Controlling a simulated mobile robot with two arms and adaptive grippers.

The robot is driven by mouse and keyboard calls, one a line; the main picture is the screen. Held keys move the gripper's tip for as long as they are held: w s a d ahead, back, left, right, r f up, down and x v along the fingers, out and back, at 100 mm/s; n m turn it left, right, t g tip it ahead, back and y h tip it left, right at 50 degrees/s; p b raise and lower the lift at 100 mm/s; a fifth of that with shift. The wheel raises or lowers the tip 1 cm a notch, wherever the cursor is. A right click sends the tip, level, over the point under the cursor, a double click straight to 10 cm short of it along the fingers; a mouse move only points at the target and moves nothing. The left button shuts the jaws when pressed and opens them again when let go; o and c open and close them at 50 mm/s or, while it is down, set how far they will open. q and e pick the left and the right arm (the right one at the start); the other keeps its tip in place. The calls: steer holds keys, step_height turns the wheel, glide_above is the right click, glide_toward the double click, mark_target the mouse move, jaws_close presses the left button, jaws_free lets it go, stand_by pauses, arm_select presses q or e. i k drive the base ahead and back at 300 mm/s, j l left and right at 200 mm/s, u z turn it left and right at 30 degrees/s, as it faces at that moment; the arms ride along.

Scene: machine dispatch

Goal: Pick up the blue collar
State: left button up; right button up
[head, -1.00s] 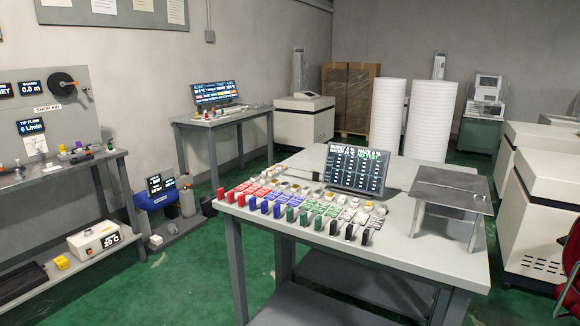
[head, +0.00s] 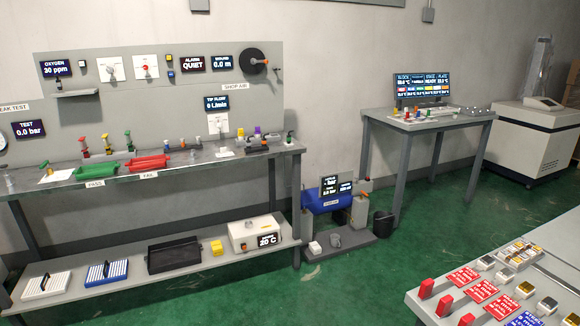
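I cannot pick out a blue collar for certain at this size. The workbench on the left (head: 110,180) carries several small coloured fittings along its top. Among them is a small purple-blue piece (head: 257,131) near the right end, but its shape is too small to tell. Neither of my grippers is in view.
A green tray (head: 96,171) and a red tray (head: 148,164) lie on the bench. A blue rack (head: 107,271) and a white box (head: 255,233) sit on its lower shelf. A small table (head: 430,118) stands behind. A table with red tags (head: 425,305) fills the lower right corner. Green floor lies between.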

mark_target(418, 118)
steer(key=i+j+u, duration=0.15)
steer(key=i, duration=0.75)
steer(key=i+j+u, duration=0.2)
steer(key=i, duration=0.75)
steer(key=i+l+z, duration=0.2)
steer(key=z, duration=0.3)
steer(key=i+z, duration=0.8)
steer(key=z, duration=0.15)
steer(key=i+j+z, duration=0.2)
steer(key=z, duration=0.3)
steer(key=i+l+z, duration=0.3)
steer(key=i, duration=0.65)
steer(key=i+j+z, duration=0.15)
steer(key=i+z, duration=0.2)
steer(key=i, duration=0.65)
